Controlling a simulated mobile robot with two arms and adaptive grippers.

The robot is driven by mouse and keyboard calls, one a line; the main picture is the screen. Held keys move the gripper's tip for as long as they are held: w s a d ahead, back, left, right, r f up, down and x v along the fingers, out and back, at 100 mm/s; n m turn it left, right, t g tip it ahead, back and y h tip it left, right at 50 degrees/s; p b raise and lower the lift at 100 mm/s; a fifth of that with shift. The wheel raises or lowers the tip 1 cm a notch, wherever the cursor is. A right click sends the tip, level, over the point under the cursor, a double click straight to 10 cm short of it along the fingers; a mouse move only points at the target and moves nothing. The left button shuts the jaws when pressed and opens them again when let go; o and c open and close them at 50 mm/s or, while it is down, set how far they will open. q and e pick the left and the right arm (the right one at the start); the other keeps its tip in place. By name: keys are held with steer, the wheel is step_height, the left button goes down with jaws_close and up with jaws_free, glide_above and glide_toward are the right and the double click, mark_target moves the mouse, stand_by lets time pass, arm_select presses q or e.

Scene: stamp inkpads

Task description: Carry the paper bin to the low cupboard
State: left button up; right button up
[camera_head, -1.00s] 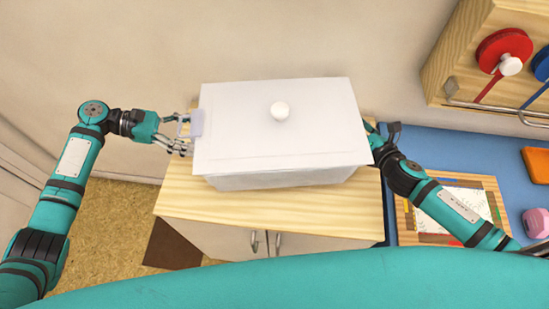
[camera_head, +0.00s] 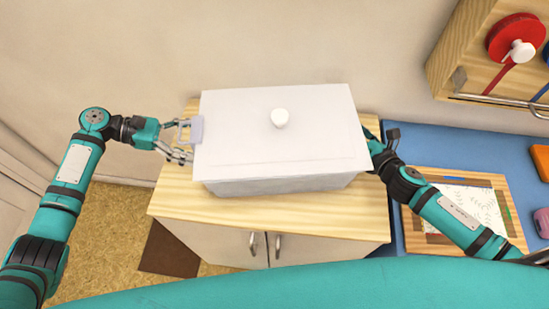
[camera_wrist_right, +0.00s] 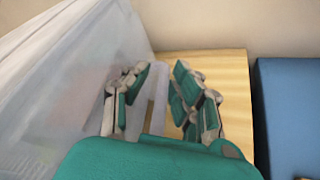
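The paper bin (camera_head: 280,155) is a white lidded box with a round knob on its lid. It appears to rest level on the pale wooden top of the low cupboard (camera_head: 270,210). My left gripper (camera_head: 184,141) is at the bin's left side, its fingers spread beside the small pale left handle (camera_head: 197,130). My right gripper is mostly hidden behind the bin's right side in the head view. In the right wrist view my right gripper (camera_wrist_right: 158,98) is open, its fingers apart on either side of the pale right handle (camera_wrist_right: 160,85).
A blue table (camera_head: 435,150) stands right of the cupboard, holding a wood-framed board (camera_head: 415,228) with paper. A wooden rack (camera_head: 470,75) with a red round holder (camera_head: 508,35) is at upper right. A wall stands behind the cupboard; cork-coloured floor (camera_head: 110,215) is free at left.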

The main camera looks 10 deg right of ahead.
arm_select(q)
steer(key=shift+o, duration=0.4)
arm_select(e)
steer(key=shift+o, duration=0.4)
arm_select(q)
steer(key=shift+a, duration=0.2)
arm_select(e)
steer(key=shift+d, duration=0.1)
steer(key=shift+s, duration=0.2)
steer(key=v, duration=1)
arm_select(q)
steer(key=v, duration=1.1)
steer(key=shift+a+r, duration=0.3)
arm_select(e)
steer(key=shift+v, duration=0.8)
arm_select(q)
steer(key=shift+s+f, duration=0.1)
